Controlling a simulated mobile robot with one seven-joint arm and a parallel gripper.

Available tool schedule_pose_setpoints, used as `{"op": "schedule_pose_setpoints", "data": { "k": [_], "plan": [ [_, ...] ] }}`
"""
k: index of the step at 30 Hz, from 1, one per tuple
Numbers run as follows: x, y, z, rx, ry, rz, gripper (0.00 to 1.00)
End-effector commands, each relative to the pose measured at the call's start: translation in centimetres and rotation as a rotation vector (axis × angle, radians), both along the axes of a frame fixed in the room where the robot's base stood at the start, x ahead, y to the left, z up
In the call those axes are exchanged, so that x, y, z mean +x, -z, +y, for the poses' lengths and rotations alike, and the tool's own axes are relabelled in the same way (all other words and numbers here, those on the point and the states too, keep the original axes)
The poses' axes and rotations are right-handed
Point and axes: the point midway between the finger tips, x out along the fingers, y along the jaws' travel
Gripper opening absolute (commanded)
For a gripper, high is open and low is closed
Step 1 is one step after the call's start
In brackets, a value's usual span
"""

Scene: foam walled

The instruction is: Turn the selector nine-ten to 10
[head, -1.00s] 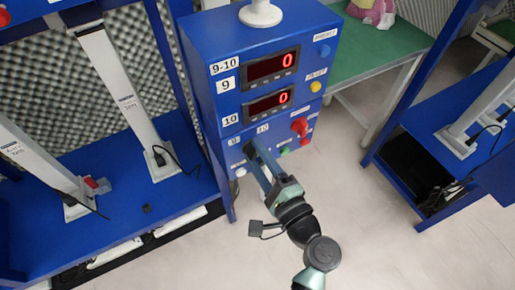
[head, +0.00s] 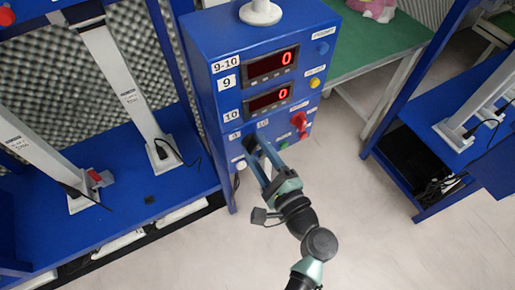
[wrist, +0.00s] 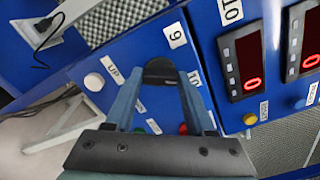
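The selector nine-ten is a black knob on the lower front of the blue cabinet, between the small labels 9 and 10. In the wrist view the dark knob (wrist: 160,70) shows between the tips of my two blue-grey fingers. My gripper (wrist: 161,84) has its fingers apart, one on each side of the knob; whether they press on it I cannot tell. In the head view my gripper (head: 256,150) reaches the panel at the selector (head: 249,142), and the fingers partly hide the knob. Its pointing direction is not clear.
The blue cabinet (head: 212,40) carries two red displays (head: 270,64), both reading 0. A red knob (head: 299,120) and a green button (head: 283,144) sit right of the selector, a white button (head: 241,165) below it. A blue shelf (head: 120,205) stands left. Floor (head: 370,235) is clear at right.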

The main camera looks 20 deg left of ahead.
Motion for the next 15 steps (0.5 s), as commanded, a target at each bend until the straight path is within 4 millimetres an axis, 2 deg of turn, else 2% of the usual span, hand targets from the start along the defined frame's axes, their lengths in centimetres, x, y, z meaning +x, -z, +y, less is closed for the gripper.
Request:
{"op": "schedule_pose_setpoints", "data": {
  "k": [1,4,15],
  "plan": [
    [-0.03,0.07,-0.03,0.000,0.001,0.001,0.65],
    [-0.02,0.04,-0.02,0.000,0.001,0.000,0.82],
    [-0.26,0.01,-0.44,-0.001,0.002,-0.001,0.82]
  ]
}}
